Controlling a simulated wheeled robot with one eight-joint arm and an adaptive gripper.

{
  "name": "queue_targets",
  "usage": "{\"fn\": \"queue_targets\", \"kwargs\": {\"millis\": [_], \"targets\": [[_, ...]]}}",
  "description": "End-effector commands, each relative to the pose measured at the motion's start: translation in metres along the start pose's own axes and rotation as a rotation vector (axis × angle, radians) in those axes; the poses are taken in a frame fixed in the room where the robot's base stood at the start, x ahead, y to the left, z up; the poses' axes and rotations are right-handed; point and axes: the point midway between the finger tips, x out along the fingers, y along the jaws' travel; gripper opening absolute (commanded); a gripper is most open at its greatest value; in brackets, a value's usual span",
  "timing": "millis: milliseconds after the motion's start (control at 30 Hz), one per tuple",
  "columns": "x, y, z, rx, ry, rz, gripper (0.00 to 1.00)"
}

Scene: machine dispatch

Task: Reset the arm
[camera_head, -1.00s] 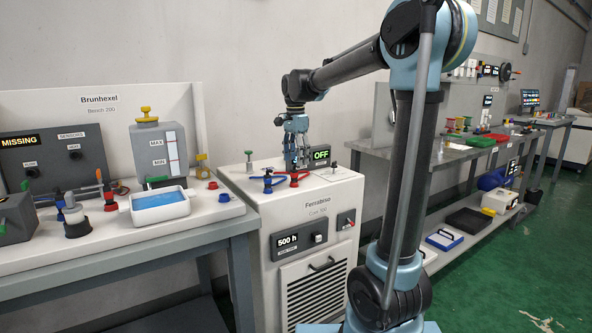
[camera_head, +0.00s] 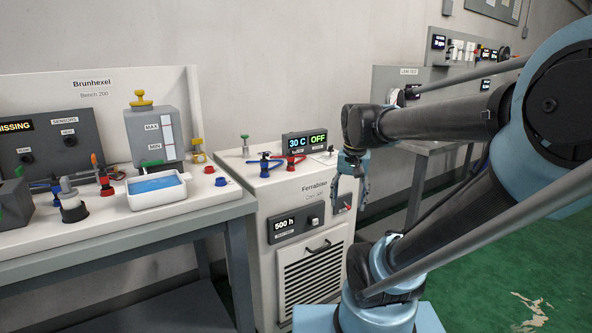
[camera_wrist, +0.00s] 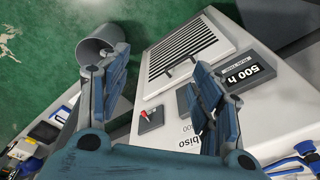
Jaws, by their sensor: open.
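My gripper (camera_head: 350,188) hangs beside the front right edge of the white Ferrabiso unit (camera_head: 262,200) in the head view. In the wrist view my gripper (camera_wrist: 165,95) is open with its fingers apart and nothing between them. Behind the fingers there show the unit's front, its vent grille (camera_wrist: 190,45), the "500 h" display (camera_wrist: 240,76) and a small panel with a red switch (camera_wrist: 149,117).
The Brunhexel bench (camera_head: 110,245) stands at the left with a white tray (camera_head: 157,199) of blue liquid. Blue (camera_head: 265,165) and red (camera_head: 291,160) valve handles stand on the unit's top. Grey shelving (camera_head: 437,150) is behind my arm. Green floor is open at the right.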

Motion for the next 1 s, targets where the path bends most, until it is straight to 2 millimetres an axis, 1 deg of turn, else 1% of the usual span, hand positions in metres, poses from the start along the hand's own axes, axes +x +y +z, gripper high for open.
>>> {"fn": "queue_targets", "kwargs": {"millis": [33, 200, 300, 433, 600, 1000], "targets": [[0.01, 0.01, 0.012, -0.026, 0.007, -0.001, 0.59], [0.042, 0.034, 0.046, -0.144, 0.028, -0.001, 0.59], [0.06, 0.045, 0.063, -0.206, 0.041, 0.0, 0.59], [0.078, 0.055, 0.078, -0.265, 0.052, 0.003, 0.59], [0.088, 0.06, 0.087, -0.302, 0.058, 0.005, 0.59], [0.088, 0.06, 0.087, -0.304, 0.058, 0.005, 0.59]]}}
